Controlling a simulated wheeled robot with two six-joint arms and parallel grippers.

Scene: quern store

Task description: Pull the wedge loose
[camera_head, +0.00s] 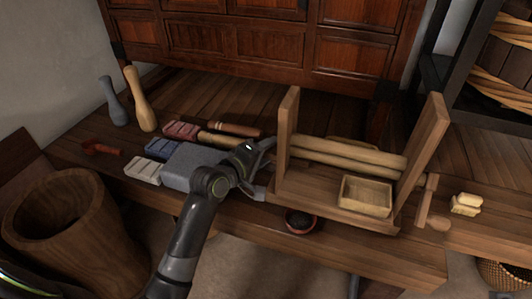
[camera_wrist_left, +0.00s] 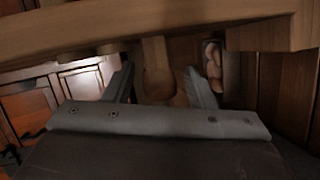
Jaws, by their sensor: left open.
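A wooden frame (camera_head: 287,130) with two uprights and round bars between them stands on the bench. A pale wooden piece, which looks like a wedge (camera_head: 427,200), sits outside its right upright. My left gripper (camera_head: 266,168) is at the outer side of the left upright. In the left wrist view the open fingers (camera_wrist_left: 160,84) stand on either side of a tapered wooden piece, likely a wedge (camera_wrist_left: 156,72), below a wooden beam (camera_wrist_left: 160,24). Whether the fingers touch it I cannot tell. In the head view this piece is hidden. My right gripper is out of view.
A dark round dish (camera_head: 299,221) is at the front edge. A wooden tub (camera_head: 75,225) stands lower left.

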